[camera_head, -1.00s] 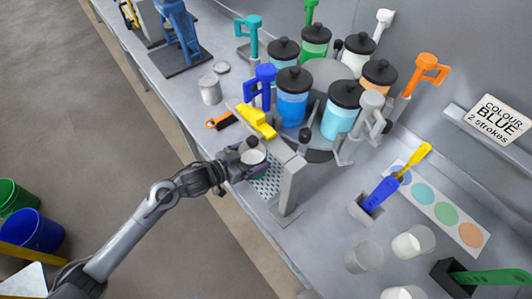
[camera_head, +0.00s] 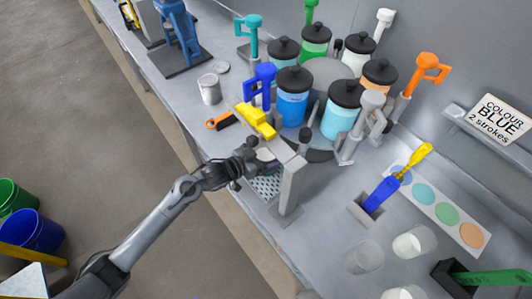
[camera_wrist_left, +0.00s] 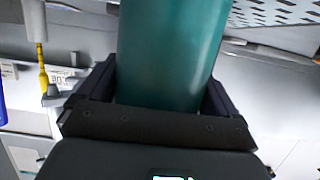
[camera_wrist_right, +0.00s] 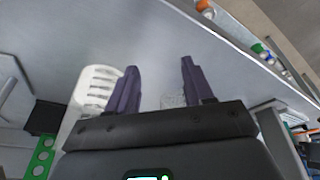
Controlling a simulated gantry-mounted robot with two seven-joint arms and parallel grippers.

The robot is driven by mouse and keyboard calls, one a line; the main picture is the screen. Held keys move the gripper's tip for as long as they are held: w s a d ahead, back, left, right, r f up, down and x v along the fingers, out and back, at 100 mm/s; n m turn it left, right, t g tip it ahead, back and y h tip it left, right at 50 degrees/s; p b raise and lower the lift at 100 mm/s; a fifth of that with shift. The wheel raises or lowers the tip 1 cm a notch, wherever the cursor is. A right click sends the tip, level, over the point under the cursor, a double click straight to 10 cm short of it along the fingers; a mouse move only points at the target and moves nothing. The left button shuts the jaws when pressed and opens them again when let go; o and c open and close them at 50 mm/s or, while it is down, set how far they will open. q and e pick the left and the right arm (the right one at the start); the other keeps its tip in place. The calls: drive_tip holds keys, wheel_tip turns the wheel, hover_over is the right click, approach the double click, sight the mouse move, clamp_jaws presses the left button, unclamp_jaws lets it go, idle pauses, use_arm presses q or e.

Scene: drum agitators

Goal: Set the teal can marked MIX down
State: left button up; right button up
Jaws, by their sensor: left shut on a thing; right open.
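My left gripper (camera_wrist_left: 160,100) is shut on the teal can (camera_wrist_left: 170,50), which fills the middle of the left wrist view between the two fingers. No MIX mark shows on the side in view. In the head view my left gripper (camera_head: 250,162) is at the bench's front edge, by the perforated grate (camera_head: 266,187) under the yellow-topped stand; the can is mostly hidden there by the gripper. I cannot tell whether the can touches the grate. My right gripper (camera_wrist_right: 155,90) is open and empty; it is outside the head view.
A grey post (camera_head: 290,185) stands just right of my left gripper. A round rack of lidded jars, with a blue jar (camera_head: 293,98), is behind it. An open grey can (camera_head: 210,90) stands to the left. Clear cups (camera_head: 363,257) stand at the right front.

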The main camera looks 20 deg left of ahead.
use_arm(q)
drive_tip(key=shift+r, duration=0.1)
drive_tip(key=o, duration=1.1)
drive_tip(key=shift+f, duration=0.2)
use_arm(e)
drive_tip(key=shift+d, duration=0.15)
use_arm(q)
drive_tip(key=shift+r, duration=0.1)
drive_tip(key=shift+r, duration=0.1)
drive_tip(key=v, duration=1.2)
use_arm(e)
drive_tip(key=shift+r+p, duration=0.45)
use_arm(q)
drive_tip(key=s+f+n+g+y, duration=0.2)
drive_tip(key=s+f+g+y, duration=0.1)
drive_tip(key=s, duration=0.8)
drive_tip(key=s+d+f+n+g+y, duration=0.1)
drive_tip(key=s+f+n+g+y, duration=0.1)
drive_tip(key=s+g, duration=0.4)
drive_tip(key=s+f+y, duration=0.1)
drive_tip(key=s+y, duration=0.1)
drive_tip(key=s, duration=0.3)
drive_tip(key=shift+s+d+f, duration=0.25)
drive_tip(key=shift+s+f, duration=0.05)
drive_tip(key=shift+f, duration=0.1)
